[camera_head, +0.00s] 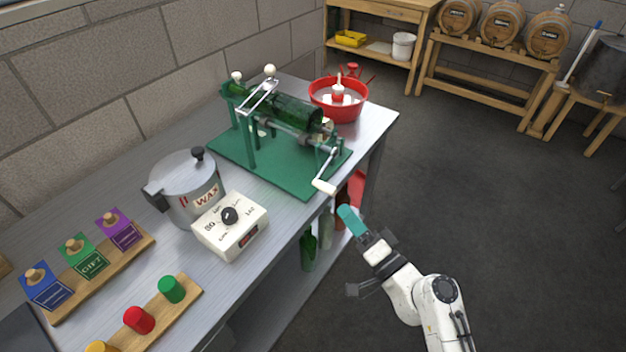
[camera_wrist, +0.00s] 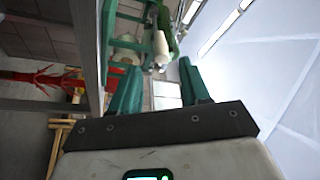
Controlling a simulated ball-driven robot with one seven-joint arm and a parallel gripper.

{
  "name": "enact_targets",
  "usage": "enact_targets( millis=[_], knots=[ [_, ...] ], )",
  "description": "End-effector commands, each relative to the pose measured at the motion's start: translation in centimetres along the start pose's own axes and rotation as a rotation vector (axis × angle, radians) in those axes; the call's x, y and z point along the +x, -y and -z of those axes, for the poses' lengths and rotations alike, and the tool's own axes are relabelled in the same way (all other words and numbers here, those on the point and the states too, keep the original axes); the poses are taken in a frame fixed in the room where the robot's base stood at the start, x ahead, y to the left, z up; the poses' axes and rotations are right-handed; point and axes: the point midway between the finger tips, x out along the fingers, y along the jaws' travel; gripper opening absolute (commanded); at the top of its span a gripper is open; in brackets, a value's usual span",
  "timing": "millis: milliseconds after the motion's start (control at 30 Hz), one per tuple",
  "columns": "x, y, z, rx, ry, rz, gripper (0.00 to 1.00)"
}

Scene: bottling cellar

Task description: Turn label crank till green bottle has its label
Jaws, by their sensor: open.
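The green bottle (camera_head: 290,112) lies on its side in the green labelling machine (camera_head: 250,150) on the bench. No label shows on the side of it that I see. The label crank (camera_head: 328,165) is at the machine's near right end, and its pale handle (camera_head: 323,187) reaches over the bench edge. My gripper (camera_head: 350,218) is open and empty, below and right of the handle, apart from it. In the wrist view, its teal fingers (camera_wrist: 160,85) stand apart, with the pale handle (camera_wrist: 160,46) beyond the gap between their tips.
A wax pot (camera_head: 187,190), a white dial box (camera_head: 230,225) and stamp racks (camera_head: 110,265) stand on the bench (camera_head: 150,262) to the left. A red bowl (camera_head: 340,100) is behind the machine. Bottles (camera_head: 309,250) stand under the bench. The floor (camera_head: 500,210) at right is clear.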

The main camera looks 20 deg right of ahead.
Motion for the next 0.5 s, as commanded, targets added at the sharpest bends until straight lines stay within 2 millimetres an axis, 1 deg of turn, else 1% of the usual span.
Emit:
enact_targets(
  millis=[67, 167, 267, 500],
  knots=[
    [0.0, 0.1, 0.1, -0.033, 0.000, 0.001, 0.46],
    [0.7, 0.2, 0.1, -0.044, 0.000, 0.002, 0.46],
    [2.1, 0.3, 0.2, -0.042, 0.001, 0.003, 0.46],
    [6.5, 0.4, 0.2, -0.039, 0.000, 0.003, 0.46]
  ],
)
